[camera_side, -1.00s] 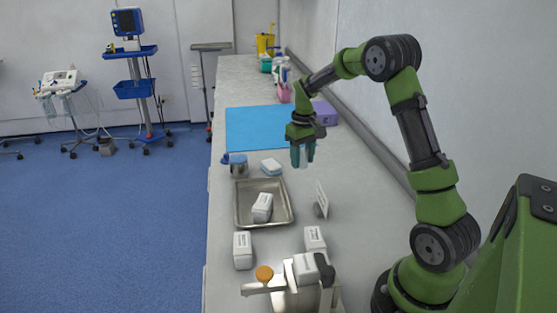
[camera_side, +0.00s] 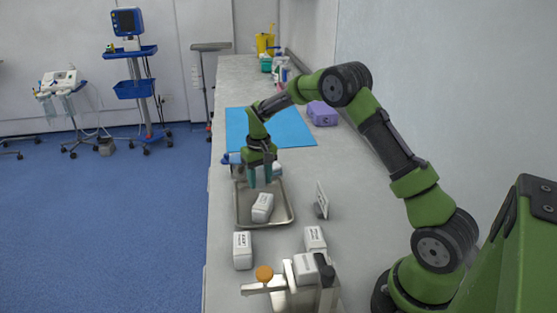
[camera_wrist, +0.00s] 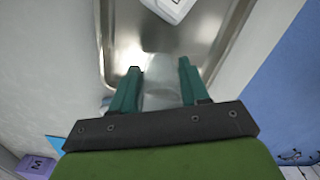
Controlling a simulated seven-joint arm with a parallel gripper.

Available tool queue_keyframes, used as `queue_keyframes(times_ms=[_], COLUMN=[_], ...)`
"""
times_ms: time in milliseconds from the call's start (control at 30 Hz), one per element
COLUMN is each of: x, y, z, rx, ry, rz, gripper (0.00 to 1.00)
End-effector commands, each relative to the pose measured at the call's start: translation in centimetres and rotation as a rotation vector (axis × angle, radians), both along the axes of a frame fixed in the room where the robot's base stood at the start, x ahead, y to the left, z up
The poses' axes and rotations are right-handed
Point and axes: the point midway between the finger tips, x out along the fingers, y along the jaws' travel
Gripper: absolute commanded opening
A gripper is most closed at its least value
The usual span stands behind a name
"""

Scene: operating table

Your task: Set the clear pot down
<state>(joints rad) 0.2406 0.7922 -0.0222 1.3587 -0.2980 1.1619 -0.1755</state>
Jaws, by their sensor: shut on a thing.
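My gripper (camera_side: 260,182) is over the far end of the metal tray (camera_side: 287,219), its fingers pointing down. In the wrist view my gripper (camera_wrist: 160,82) has its teal fingers apart, shut on the clear pot (camera_wrist: 160,98), which shows only faintly between them. The pot is hard to make out in the side view. In the wrist view the tray (camera_wrist: 97,45) lies under the fingers. A white labelled box (camera_side: 262,207) lies in the tray, just nearer than the fingers; it also shows in the wrist view (camera_wrist: 172,8).
Labelled white boxes stand nearer, one left (camera_side: 242,250) and one right (camera_side: 314,238); another (camera_side: 305,268) is at a metal stand with an orange knob (camera_side: 264,273). A small upright card (camera_side: 321,199) is right of the tray. A blue mat (camera_side: 290,128) and purple box (camera_side: 322,113) lie beyond.

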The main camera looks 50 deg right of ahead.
Motion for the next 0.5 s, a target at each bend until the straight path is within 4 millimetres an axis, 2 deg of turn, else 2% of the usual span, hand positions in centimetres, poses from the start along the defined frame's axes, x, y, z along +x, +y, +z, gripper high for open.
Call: queue_keyframes(times_ms=[33, 133, 500], x=[-0.1, -0.1, 0.0], y=[0.0, 0.0, 0.0], z=[-0.9, -2.0, -2.5], rx=[0.001, 0.0, 0.0], ry=[0.003, 0.002, 0.0], rz=[0.001, 0.0, 0.001], gripper=[0.14, 0.14, 0.14])
